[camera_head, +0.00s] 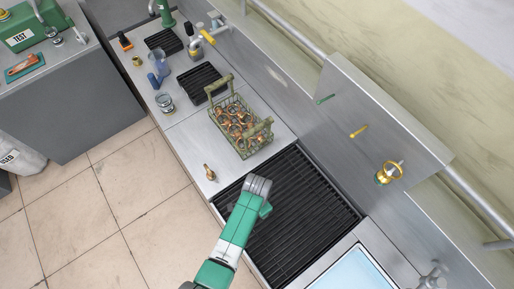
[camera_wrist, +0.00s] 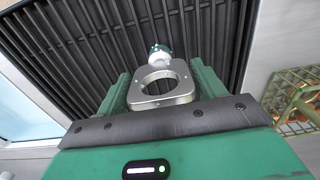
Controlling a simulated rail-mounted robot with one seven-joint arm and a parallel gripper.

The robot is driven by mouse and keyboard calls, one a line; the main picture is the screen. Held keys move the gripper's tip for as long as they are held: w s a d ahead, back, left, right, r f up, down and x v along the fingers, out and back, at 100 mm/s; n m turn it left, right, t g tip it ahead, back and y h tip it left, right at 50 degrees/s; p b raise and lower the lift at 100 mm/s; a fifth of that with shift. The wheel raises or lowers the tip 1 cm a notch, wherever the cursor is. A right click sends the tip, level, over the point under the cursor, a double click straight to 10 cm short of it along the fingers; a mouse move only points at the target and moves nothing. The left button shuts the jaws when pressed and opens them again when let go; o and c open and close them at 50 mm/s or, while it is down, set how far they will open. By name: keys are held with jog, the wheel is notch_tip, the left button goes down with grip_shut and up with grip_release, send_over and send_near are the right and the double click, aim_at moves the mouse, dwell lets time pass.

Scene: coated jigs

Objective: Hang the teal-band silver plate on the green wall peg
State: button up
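My gripper (camera_head: 258,187) is over the black slatted rack in the head view. In the wrist view, my gripper (camera_wrist: 160,80) has its green fingers on both sides of a silver plate (camera_wrist: 180,97) with a large round hole, and it appears shut on it. A rounded silver end with a dark teal band (camera_wrist: 160,51) shows just beyond the hole. The green wall peg (camera_head: 325,99) sticks out bare from the upper left of the steel wall panel (camera_head: 365,103).
A yellow peg (camera_head: 358,131) is bare; a brass ring piece (camera_head: 389,173) hangs lower right on the panel. A wire basket (camera_head: 241,128) of copper-coloured parts stands behind the black rack (camera_head: 290,215). A loose copper piece (camera_head: 209,172) lies left of it. A water basin (camera_head: 355,270) is at front right.

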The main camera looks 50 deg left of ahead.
jog(key=shift+o, duration=1.1)
jog(key=shift+r, duration=0.15)
notch_tip(320, 180, up, 12)
jog(key=shift+r+p, duration=0.1)
jog(key=shift+p, duration=0.8)
